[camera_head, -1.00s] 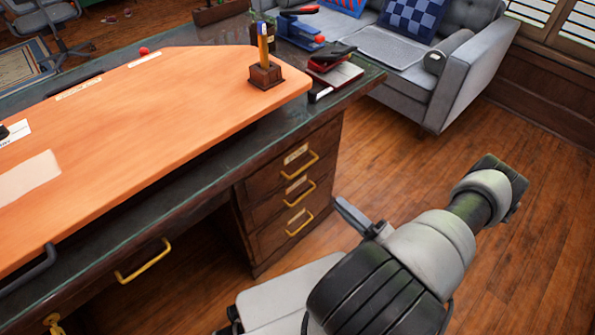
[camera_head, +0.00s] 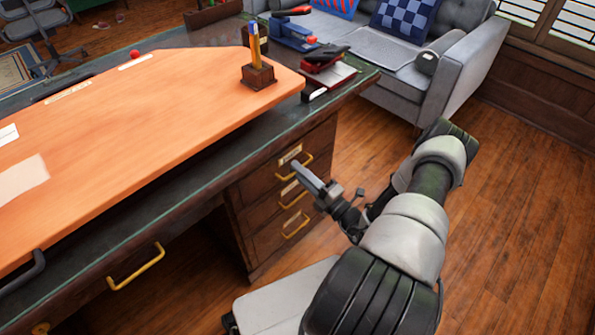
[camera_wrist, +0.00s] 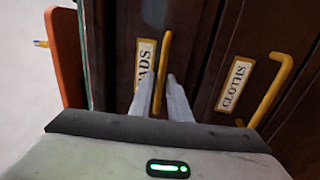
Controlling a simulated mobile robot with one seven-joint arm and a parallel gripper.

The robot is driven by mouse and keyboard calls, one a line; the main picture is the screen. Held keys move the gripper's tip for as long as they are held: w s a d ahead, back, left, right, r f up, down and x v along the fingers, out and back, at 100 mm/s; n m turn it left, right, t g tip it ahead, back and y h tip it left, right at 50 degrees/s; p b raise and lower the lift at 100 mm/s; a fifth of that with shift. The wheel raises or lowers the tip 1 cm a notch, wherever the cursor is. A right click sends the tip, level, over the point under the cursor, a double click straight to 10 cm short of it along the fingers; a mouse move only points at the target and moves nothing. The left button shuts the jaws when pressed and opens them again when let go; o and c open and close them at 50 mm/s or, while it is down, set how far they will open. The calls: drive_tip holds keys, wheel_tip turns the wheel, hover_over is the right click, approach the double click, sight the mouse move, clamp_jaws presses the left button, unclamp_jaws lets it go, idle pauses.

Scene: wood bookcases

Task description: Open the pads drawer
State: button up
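The pads drawer (camera_wrist: 124,75) is the top one in the desk's right-hand stack and looks shut. Its label, partly hidden in the wrist view, reads "ADS" (camera_wrist: 144,66). Its yellow bar handle (camera_wrist: 163,70) also shows in the head view (camera_head: 308,161). My gripper (camera_wrist: 160,90) is open, with one finger on each side of this handle in the wrist view. I cannot tell whether the fingers touch it. In the head view my gripper (camera_head: 297,168) is in front of the top drawer and hides part of the drawers.
The cloths drawer, with its label (camera_wrist: 235,83) and handle (camera_wrist: 275,88), lies just below. A bottom drawer handle (camera_head: 296,225) is under that. The orange desktop (camera_head: 150,120) overhangs nearby. Wood floor (camera_head: 500,220) is clear to the right.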

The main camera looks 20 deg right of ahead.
drive_tip(key=shift+w+a, duration=0.15)
drive_tip(key=shift+w, duration=0.25)
drive_tip(key=shift+c, duration=0.3)
clamp_jaws()
idle(0.9)
